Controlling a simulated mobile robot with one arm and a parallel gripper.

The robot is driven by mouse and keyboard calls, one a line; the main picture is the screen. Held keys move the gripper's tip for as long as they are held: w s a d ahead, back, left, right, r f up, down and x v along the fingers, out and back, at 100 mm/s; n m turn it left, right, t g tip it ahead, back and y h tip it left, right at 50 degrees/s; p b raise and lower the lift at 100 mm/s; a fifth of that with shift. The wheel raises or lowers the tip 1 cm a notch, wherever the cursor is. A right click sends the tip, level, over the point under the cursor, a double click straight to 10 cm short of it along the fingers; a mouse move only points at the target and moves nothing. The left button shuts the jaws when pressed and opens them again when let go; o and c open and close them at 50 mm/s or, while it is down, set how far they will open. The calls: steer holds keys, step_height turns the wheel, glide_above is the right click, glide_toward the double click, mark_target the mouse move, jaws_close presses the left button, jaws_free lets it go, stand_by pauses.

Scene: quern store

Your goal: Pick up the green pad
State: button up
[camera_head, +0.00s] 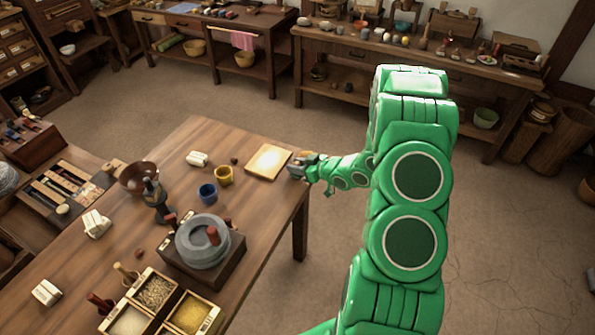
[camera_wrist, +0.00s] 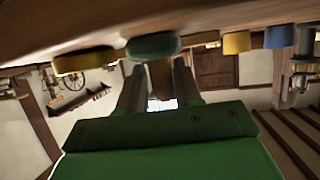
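In the wrist view, a flat, rounded green pad (camera_wrist: 153,46) shows at the edge of the wooden surface, just beyond my fingertips. My gripper (camera_wrist: 157,72) has its two dark fingers apart, with a gap between them. I cannot tell whether either finger touches the pad. In the head view, my gripper (camera_head: 301,166) is at the table's right corner, beside the pale square board (camera_head: 268,162). I cannot make out the green pad there; my gripper may hide it.
The wooden table (camera_head: 255,215) also holds a yellow cup (camera_head: 223,175), a blue cup (camera_head: 208,193), a brown bowl (camera_head: 138,177) and a stone quern (camera_head: 203,243). In the wrist view, a yellow round thing (camera_wrist: 85,61) is beside the pad. Open floor (camera_head: 250,115) lies behind the table.

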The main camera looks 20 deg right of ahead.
jaws_close()
steer(key=shift+r, duration=0.1)
